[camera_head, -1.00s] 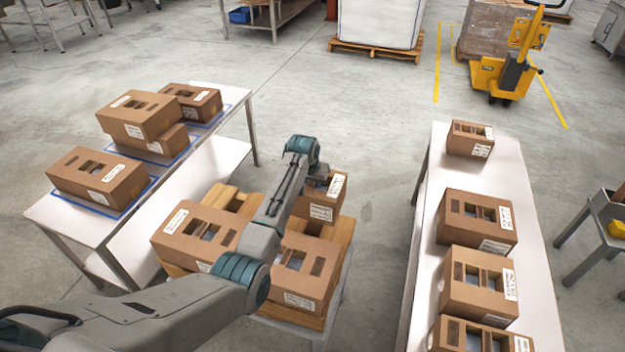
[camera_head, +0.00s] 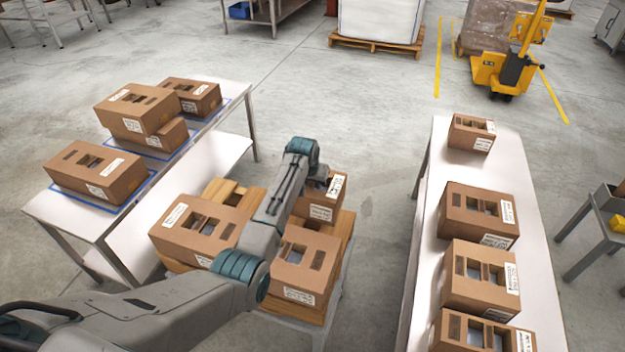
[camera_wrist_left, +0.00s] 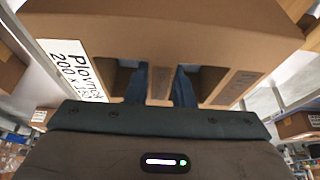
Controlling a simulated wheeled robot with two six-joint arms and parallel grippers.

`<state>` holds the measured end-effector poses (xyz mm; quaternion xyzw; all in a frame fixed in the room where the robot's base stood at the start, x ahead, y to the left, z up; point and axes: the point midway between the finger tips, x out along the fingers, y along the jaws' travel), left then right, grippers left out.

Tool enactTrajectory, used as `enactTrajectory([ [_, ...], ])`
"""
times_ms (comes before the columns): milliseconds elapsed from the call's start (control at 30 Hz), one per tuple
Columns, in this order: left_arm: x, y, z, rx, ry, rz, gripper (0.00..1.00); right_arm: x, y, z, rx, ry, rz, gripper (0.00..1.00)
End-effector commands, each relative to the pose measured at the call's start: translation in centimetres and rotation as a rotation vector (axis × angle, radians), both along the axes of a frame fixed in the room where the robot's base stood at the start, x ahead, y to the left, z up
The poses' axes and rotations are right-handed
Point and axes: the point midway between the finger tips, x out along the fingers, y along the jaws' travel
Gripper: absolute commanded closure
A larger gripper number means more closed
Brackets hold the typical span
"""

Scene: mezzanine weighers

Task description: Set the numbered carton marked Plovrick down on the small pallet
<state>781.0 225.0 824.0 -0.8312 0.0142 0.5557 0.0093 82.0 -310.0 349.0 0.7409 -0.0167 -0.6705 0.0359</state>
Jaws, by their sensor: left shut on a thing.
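The Plovrick carton (camera_wrist_left: 160,38) fills the top of the left wrist view, its white label reading "Plov…" and "200 x". My left gripper (camera_wrist_left: 162,88) is shut on it, with both blue fingers in the carton's openings. In the head view this carton (camera_head: 321,208) shows beyond my left forearm, over the far right part of the small wooden pallet (camera_head: 228,192); the arm hides the fingers. I cannot tell whether its base touches the pallet. Two other cartons sit on the pallet, one at left (camera_head: 190,228) and one at front right (camera_head: 303,268). My right gripper is out of view.
A white table (camera_head: 225,118) at left holds several cartons within blue outlines. A long white table (camera_head: 505,165) at right holds several more. A yellow pallet truck (camera_head: 505,70) stands far right. Clear floor lies between the pallet and the right table.

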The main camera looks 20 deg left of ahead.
Motion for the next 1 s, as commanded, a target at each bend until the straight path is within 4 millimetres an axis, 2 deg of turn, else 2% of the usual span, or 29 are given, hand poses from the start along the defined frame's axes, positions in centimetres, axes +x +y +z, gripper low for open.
enactTrajectory([
  [1000, 0.1, 0.0, -7.3, 0.0, -0.002, 0.0, 1.0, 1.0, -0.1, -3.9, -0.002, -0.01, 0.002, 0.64],
])
